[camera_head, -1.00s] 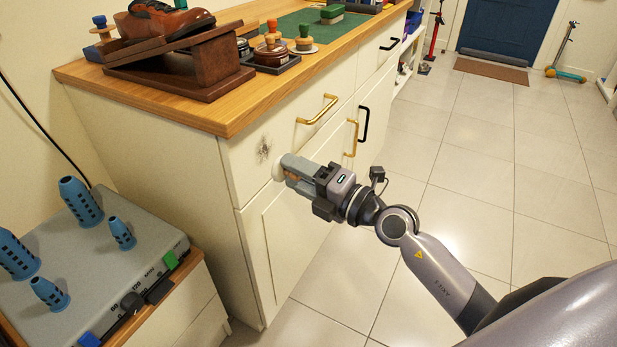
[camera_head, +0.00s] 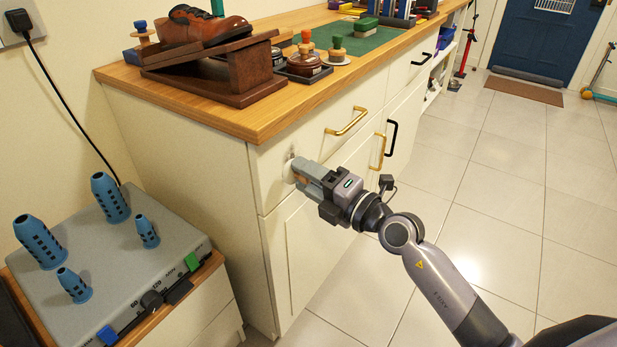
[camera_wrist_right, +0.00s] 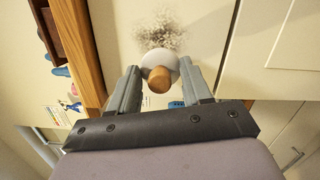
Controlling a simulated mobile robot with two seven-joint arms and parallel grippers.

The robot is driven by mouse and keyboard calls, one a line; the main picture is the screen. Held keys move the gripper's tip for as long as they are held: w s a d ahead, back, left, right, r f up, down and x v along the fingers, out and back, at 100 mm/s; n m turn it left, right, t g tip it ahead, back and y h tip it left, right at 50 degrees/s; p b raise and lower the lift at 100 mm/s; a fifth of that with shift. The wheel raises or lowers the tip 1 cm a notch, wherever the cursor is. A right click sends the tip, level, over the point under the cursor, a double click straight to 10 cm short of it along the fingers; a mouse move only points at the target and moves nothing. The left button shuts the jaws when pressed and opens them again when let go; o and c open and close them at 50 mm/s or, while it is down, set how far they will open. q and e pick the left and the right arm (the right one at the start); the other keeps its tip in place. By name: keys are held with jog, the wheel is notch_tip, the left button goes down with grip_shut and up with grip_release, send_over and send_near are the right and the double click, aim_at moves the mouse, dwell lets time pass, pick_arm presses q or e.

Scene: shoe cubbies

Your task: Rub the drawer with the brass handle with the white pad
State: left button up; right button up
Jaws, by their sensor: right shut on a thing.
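The drawer (camera_head: 283,143) with the brass handle (camera_head: 346,121) is the cream top drawer at the near end of the cabinet. A dark speckled smudge (camera_wrist_right: 162,36) marks its front, left of the handle. My right gripper (camera_head: 299,176) is shut on the wooden knob (camera_wrist_right: 159,79) of the round white pad (camera_wrist_right: 157,59). In the right wrist view the pad lies at the smudge's edge, at or very near the drawer front; contact is unclear. In the head view the gripper mostly hides the pad and part of the smudge. My left gripper is not in view.
A shoe on a wooden stand (camera_head: 206,62), polish tins and brushes stand on the wooden top (camera_head: 230,115). A grey box (camera_head: 130,262) with blue posts sits at lower left. Another brass handle (camera_head: 377,151) and black handles (camera_head: 391,138) project nearby. Floor at right is clear.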

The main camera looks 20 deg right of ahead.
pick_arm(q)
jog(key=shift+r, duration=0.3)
pick_arm(e)
jog(key=shift+x, duration=0.85)
jog(key=shift+w+d+b, duration=0.45)
jog(key=shift+w+d, duration=0.6)
jog(key=shift+d, duration=0.3)
jog(key=shift+w+d+b, duration=0.45)
jog(key=shift+w+d, duration=0.55)
jog(key=shift+d, duration=0.35)
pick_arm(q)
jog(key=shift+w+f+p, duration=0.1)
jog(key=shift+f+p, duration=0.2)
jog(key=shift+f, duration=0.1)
pick_arm(e)
jog(key=shift+w, duration=0.1)
